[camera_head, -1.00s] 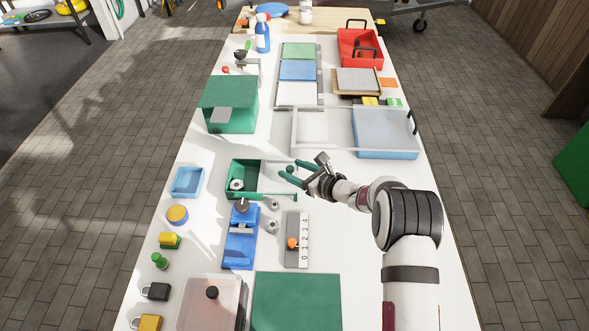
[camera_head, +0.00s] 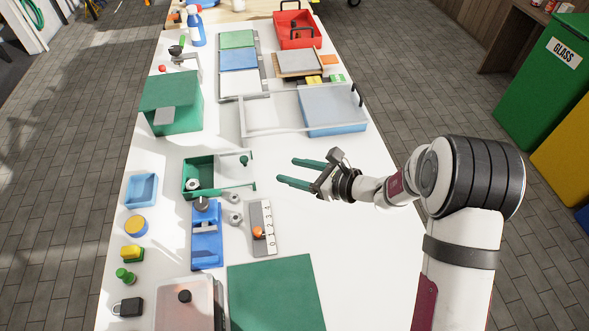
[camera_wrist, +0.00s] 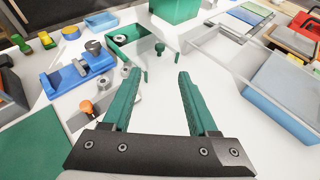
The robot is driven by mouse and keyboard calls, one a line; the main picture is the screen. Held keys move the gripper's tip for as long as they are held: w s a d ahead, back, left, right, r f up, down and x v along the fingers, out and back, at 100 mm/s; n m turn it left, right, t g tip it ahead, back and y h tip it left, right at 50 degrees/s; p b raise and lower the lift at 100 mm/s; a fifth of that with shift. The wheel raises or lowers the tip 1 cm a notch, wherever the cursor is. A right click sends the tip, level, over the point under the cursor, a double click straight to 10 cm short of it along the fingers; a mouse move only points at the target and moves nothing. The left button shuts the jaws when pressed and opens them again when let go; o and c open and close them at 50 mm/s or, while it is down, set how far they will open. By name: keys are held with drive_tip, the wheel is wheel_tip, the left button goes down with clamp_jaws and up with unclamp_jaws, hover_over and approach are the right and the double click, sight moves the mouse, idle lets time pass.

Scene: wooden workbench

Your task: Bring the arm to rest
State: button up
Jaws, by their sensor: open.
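My gripper (camera_head: 296,172) has two green fingers, spread apart with nothing between them. It is held above the white table (camera_head: 370,220), right of the small green box (camera_head: 199,177). In the wrist view my gripper (camera_wrist: 157,75) also shows open and empty, over bare white table. The green box (camera_wrist: 122,42) has a thin green frame with a dark green knob (camera_head: 244,160) on its right side. My arm comes in from the right of the head view.
A blue vise-like fixture (camera_head: 207,235), a scale plate with an orange knob (camera_head: 258,233) and a green mat (camera_head: 275,295) lie in front. A clear-framed blue tray (camera_head: 333,112) stands behind.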

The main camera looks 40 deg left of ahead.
drive_tip(key=s+d+r+n+g+h, duration=0.2)
drive_tip(key=s+d+r+n+h, duration=0.2)
drive_tip(key=s+d+r+n, duration=0.7)
drive_tip(key=s+d+t+h, duration=0.1)
drive_tip(key=s+d+h, duration=0.2)
drive_tip(key=d, duration=0.8)
drive_tip(key=s+d+n+h, duration=0.1)
drive_tip(key=s+d+h, duration=0.3)
drive_tip(key=s+d, duration=0.4)
drive_tip(key=d, duration=0.3)
drive_tip(key=shift+d+f+t+h, duration=0.2)
drive_tip(key=shift+f+t+h, duration=0.1)
drive_tip(key=shift+t, duration=0.1)
